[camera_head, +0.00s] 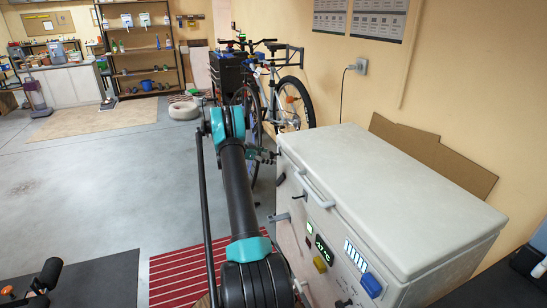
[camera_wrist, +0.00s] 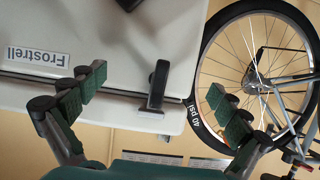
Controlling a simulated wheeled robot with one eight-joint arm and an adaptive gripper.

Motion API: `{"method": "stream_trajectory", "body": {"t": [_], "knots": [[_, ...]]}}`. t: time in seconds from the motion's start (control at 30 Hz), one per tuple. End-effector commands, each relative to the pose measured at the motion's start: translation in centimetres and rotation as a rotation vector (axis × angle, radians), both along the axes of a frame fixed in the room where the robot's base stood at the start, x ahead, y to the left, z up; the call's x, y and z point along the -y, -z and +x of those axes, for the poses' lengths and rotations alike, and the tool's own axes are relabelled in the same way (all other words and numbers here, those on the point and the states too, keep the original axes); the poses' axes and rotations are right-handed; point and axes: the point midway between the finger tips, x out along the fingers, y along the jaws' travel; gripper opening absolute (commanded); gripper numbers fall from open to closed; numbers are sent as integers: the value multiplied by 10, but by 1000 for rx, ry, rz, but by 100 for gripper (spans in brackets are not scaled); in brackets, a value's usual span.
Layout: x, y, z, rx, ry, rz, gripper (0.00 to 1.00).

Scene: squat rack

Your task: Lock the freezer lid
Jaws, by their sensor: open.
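The white chest freezer (camera_head: 390,205) stands at the right, and its lid (camera_head: 385,175) lies down on the body. The lid has a pale handle (camera_head: 313,189) on its front edge. A grey lever (camera_head: 280,217) sticks out from the freezer's front, below the lid. In the wrist view, a dark latch-like bar (camera_wrist: 158,85) crosses the seam of the white freezer (camera_wrist: 100,40). My gripper (camera_wrist: 160,90) is open and empty, with a finger at either side of this bar in the picture; I cannot tell the depth between them. In the head view my gripper (camera_head: 263,154) is small and partly hidden by my arm.
A bicycle (camera_head: 272,95) stands against the wall just beyond the freezer; its wheel (camera_wrist: 255,70) is close to the right finger in the wrist view. Cardboard (camera_head: 435,153) leans behind the freezer. A red striped mat (camera_head: 180,275) lies left of it. Open floor extends left.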

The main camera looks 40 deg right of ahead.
Motion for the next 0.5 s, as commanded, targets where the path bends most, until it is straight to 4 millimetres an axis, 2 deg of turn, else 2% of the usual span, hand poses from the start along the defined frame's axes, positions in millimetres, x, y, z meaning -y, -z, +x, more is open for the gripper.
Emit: {"method": "stream_trajectory", "body": {"t": [0.5], "knots": [[-46, 0, 12, 0, -2, 0, 100]]}}
